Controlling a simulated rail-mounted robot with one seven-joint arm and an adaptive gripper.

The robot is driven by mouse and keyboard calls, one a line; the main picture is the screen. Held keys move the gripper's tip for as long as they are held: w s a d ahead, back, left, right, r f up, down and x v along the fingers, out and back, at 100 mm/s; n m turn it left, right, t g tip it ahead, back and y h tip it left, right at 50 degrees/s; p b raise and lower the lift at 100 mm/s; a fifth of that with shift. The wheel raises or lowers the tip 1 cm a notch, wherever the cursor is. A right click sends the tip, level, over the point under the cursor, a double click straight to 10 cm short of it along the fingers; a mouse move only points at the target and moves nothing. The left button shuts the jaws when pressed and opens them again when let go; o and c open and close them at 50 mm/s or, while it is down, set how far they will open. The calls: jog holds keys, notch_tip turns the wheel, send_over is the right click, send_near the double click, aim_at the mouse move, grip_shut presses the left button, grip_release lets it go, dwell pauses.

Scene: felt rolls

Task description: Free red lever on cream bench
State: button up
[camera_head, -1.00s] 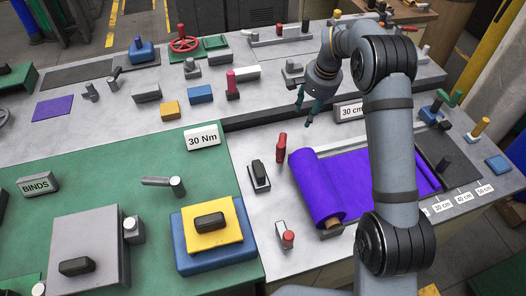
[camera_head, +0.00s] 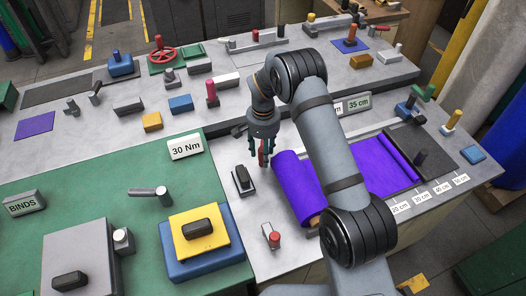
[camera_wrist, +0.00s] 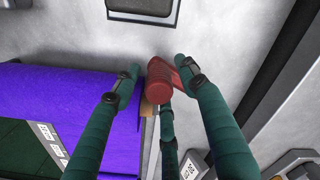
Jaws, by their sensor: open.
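In the head view the lever (camera_head: 261,157) shows as a thin red strip, partly hidden by my fingers. My gripper (camera_head: 261,150) is open and points down over it. In the wrist view, the green fingers of my gripper (camera_wrist: 157,80) stand spread around the knob, one on each side and one below it in the picture. I cannot tell whether any finger touches it. The felt roll (camera_head: 297,185) lies to its right, partly unrolled.
A black lever on a plate (camera_head: 243,180) stands close to my gripper at left. Another red-topped lever on a white base (camera_head: 272,238) stands nearer the front. A green mat (camera_head: 110,180) with blocks lies at left. A raised ledge runs behind.

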jog(key=shift+f, duration=0.1)
jog(key=shift+c, duration=1)
grip_shut()
jog(key=shift+w, duration=0.1)
